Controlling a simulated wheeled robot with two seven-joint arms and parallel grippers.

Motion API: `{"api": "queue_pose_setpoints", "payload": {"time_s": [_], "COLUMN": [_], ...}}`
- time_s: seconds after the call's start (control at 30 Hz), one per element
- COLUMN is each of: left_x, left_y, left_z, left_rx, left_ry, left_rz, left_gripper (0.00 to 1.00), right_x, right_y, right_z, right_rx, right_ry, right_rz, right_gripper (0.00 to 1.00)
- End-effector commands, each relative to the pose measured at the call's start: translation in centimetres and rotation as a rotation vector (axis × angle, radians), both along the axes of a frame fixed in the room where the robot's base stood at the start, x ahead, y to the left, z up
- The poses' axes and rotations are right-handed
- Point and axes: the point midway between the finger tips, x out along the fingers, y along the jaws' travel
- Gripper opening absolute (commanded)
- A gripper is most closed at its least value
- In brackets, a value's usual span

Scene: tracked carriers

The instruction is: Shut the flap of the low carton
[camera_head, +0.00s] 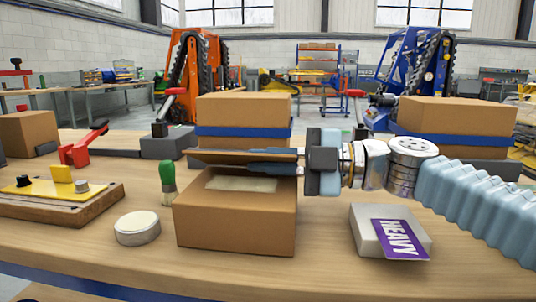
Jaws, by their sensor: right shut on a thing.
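The low carton (236,222) is a brown box standing on the wooden workbench near the middle of the view. Its top is partly open, and something pale shows inside. Its brown flap (262,155) is raised above the opening at the back, seen nearly edge-on. My right gripper (205,159) reaches in from the right, with its long dark fingers lying along the flap, shut on it. The fingers hide part of the flap and the carton's back edge. My left gripper is not in view.
A grey block with a purple "HEAVY" card (400,239) lies right of the carton. A round tin (137,228) and a green-handled brush (168,181) stand left. Taller cartons (243,108) with blue bands stand behind. The bench front is clear.

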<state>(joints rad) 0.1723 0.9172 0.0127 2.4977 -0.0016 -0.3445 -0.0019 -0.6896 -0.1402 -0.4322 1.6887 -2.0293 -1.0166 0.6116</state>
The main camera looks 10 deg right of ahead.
Motion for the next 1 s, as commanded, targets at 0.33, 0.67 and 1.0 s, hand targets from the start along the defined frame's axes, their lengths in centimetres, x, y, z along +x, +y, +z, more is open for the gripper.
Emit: {"api": "queue_pose_setpoints", "payload": {"time_s": [0.33, 0.67, 1.0], "left_x": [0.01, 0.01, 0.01], "left_y": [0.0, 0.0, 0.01], "left_z": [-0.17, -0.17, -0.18], "left_rx": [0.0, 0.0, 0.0], "left_ry": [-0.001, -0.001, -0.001], "left_rz": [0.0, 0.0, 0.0], "left_gripper": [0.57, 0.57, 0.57], "right_x": [-0.24, -0.26, -0.25], "right_y": [0.01, 0.03, 0.08], "right_z": [-0.45, -0.47, -0.57], "right_rx": [-0.028, -0.029, -0.031], "right_ry": [-0.086, -0.09, -0.088], "right_rz": [0.0, 0.001, 0.002], "right_gripper": [0.0, 0.0, 0.3]}}
